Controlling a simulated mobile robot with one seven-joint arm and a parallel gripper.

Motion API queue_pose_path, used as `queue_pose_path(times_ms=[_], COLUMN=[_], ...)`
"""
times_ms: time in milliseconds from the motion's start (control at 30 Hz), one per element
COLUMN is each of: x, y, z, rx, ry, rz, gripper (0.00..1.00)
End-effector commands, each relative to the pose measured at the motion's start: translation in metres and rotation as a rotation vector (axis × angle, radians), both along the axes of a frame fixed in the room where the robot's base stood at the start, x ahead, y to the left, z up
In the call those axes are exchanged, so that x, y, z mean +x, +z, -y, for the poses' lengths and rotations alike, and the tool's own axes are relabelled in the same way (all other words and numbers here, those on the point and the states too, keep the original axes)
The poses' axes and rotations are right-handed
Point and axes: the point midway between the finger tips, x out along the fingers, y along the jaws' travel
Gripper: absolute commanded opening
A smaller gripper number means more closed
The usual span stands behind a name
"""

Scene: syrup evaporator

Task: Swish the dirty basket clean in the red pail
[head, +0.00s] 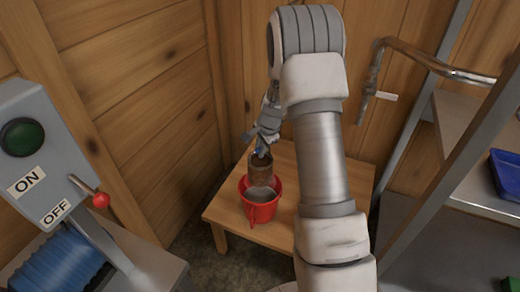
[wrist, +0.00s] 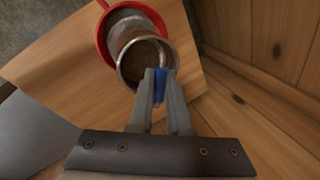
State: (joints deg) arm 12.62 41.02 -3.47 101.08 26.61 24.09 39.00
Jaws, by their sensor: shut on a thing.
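The dirty basket (head: 260,170) is a brown, stained cylinder with a metal rim. It also shows in the wrist view (wrist: 136,64), its open top facing the camera and brown inside. My gripper (wrist: 161,78) is shut on a blue part at the basket's rim; it also shows in the head view (head: 262,146). The basket is over the mouth of the red pail (head: 260,213), which also shows in the wrist view (wrist: 103,40). The basket's lower end overlaps the pail's opening; I cannot tell how far in it is. Grey shows inside the pail.
The pail stands on a small wooden table (head: 335,165) in a corner of wooden walls. A grey ON/OFF control box (head: 45,150) with a red-knobbed lever is at left. A metal shelf (head: 455,130) with a blue tray (head: 508,172) is at right. Bare tabletop lies around the pail.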

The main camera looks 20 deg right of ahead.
Motion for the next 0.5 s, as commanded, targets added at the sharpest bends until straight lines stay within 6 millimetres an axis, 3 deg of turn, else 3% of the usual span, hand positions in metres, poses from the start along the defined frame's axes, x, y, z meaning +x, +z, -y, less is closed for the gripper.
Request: queue_pose_path(times_ms=[33,500], x=[0.0,0.0], y=[-0.01,-0.057], z=[0.0,0.0], rx=[0.0,0.001], ry=[0.0,0.0], rz=[0.0,0.0], gripper=[0.0,0.0])
